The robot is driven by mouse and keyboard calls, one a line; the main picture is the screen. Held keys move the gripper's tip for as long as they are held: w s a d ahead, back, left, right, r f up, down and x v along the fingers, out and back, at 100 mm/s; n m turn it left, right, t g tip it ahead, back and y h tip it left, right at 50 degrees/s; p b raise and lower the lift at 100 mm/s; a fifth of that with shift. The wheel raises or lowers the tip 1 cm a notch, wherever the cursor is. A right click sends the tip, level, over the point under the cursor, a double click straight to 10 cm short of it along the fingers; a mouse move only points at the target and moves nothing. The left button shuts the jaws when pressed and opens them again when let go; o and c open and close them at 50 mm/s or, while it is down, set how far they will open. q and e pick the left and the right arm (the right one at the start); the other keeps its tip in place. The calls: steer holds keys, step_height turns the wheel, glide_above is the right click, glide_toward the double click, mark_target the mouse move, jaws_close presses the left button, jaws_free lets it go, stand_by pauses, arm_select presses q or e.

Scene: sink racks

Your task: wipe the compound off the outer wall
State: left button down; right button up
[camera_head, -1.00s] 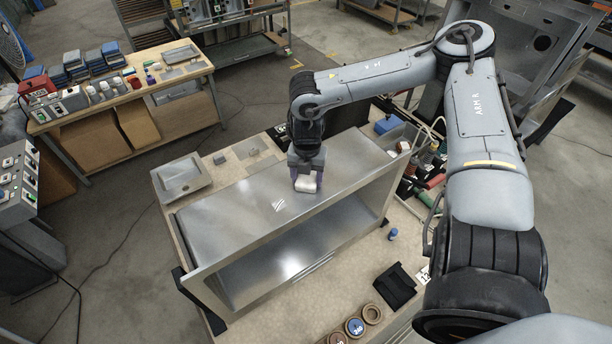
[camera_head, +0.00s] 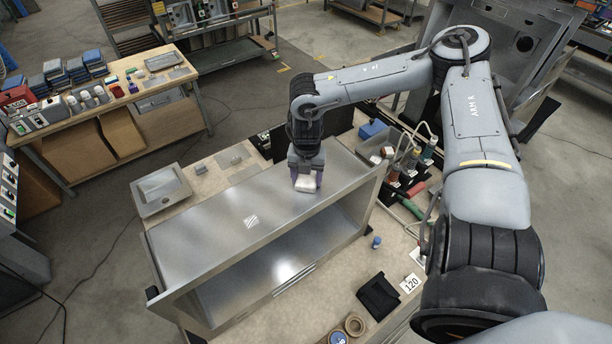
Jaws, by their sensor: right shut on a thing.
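A large steel sink body (camera_head: 190,245) lies on the bench with a broad, shiny outer wall facing up. A small pale striped patch of compound (camera_head: 251,222) shows near the middle of that wall. My right gripper (camera_head: 306,178) points down over the far right part of the wall, shut on a white pad (camera_head: 305,184). The pad is at the wall surface, up and to the right of the patch and apart from it. I cannot tell whether the pad touches the steel. My left gripper is out of view.
A small steel basin (camera_head: 160,190) lies at the bench's left end. A grey bin (camera_head: 378,146), bottles and tools crowd the right side. A black cloth-like item (camera_head: 378,297), a number card (camera_head: 410,284) and a small blue item (camera_head: 376,242) lie in front.

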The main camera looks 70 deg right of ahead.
step_height(320, 180, up, 6)
steer(key=p, duration=0.4)
steer(key=shift+r, duration=0.25)
steer(key=shift+r+p, duration=0.75)
